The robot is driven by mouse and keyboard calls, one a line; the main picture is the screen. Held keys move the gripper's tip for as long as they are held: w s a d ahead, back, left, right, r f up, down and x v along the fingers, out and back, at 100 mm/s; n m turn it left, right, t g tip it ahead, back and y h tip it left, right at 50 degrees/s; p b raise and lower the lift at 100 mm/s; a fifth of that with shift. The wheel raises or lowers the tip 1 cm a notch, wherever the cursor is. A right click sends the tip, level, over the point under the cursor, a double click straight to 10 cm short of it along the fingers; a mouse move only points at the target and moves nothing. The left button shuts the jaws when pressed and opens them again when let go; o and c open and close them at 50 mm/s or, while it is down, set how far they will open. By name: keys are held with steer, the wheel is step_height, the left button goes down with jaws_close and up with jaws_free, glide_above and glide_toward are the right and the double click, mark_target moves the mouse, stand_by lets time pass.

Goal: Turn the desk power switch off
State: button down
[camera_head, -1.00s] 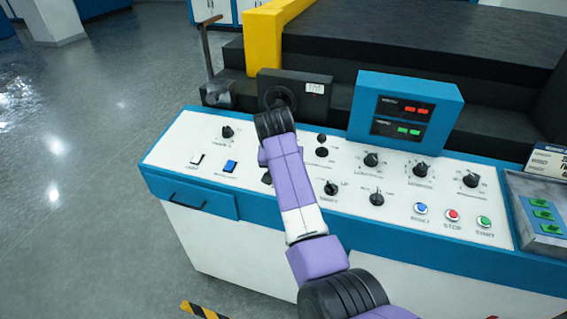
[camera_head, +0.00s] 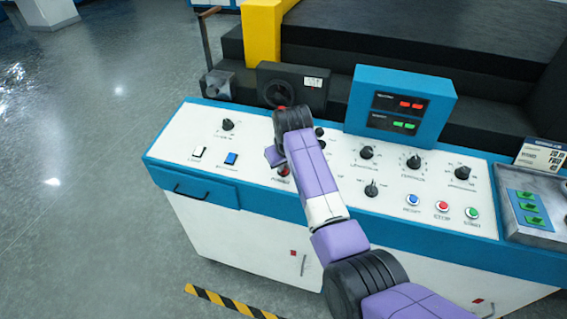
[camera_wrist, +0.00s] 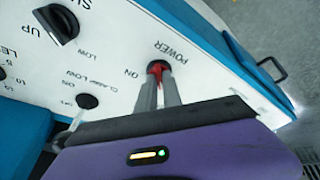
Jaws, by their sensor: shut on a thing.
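The desk power switch is a small red part under the POWER lettering, with ON printed beside it. In the wrist view the red switch (camera_wrist: 156,67) sits between the tips of my gripper's two grey fingers. My gripper (camera_wrist: 159,80) is shut on it, close to the white panel. In the head view the red switch (camera_head: 284,171) shows only in part beside my purple arm, above the POWER label. The fingertips are hidden there. I cannot tell exactly which way the switch is set.
The white panel carries a black knob (camera_head: 228,124), a blue rocker (camera_head: 231,158), a white rocker (camera_head: 198,152) and several other knobs and buttons. A blue display box (camera_head: 402,107) stands to the right. A drawer handle (camera_head: 190,190) juts out at the front left.

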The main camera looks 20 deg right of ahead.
steer(key=shift+f, duration=0.2)
steer(key=c, duration=1.5)
jaws_free()
steer(key=shift+r, duration=0.1)
steer(key=shift+r, duration=0.25)
steer(key=b+v, duration=0.1)
steer(key=v, duration=0.6)
steer(key=shift+s+r, duration=0.1)
